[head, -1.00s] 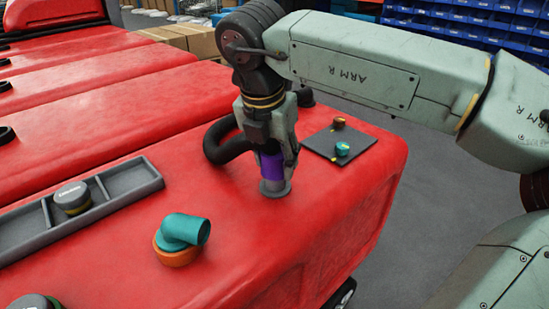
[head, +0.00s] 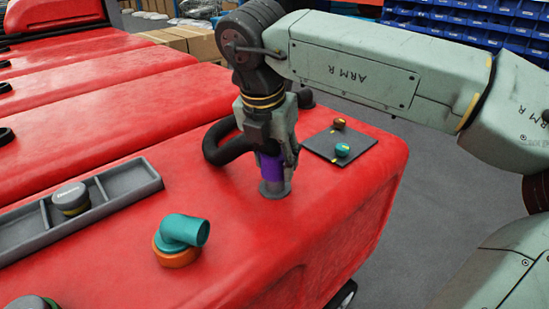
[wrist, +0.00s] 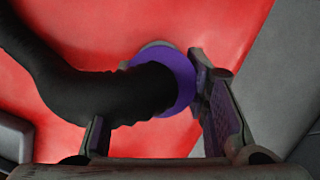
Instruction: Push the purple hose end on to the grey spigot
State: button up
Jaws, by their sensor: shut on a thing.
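The purple hose end (head: 270,166) is in my gripper (head: 272,158), which is shut on it, in the head view. The hose end sits directly over the grey spigot (head: 275,190) on the red tank top, and the two look in line. I cannot tell how far the cuff covers the spigot. In the wrist view the purple cuff (wrist: 182,80) lies between my fingers around the black hose (wrist: 110,95). A sliver of grey shows behind the cuff there. The black hose (head: 216,143) curves off to the left in the head view.
A teal elbow (head: 184,230) on an orange collar (head: 176,255) stands front left. A grey divided tray (head: 120,180) holds a dark cap (head: 71,198). A dark mat (head: 322,148) carries a teal knob (head: 342,150) and an orange knob (head: 339,123). Red surface between them is clear.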

jog(key=shift+f, duration=0.15)
jog(key=shift+f+b, duration=1.5)
jog(key=shift+f, duration=0.05)
jog(key=o, duration=1.3)
jog(key=shift+o, duration=0.6)
jog(key=shift+o, duration=1.4)
notch_tip(320, 180, up, 9)
jog(key=p, duration=0.6)
jog(key=shift+f, duration=0.2)
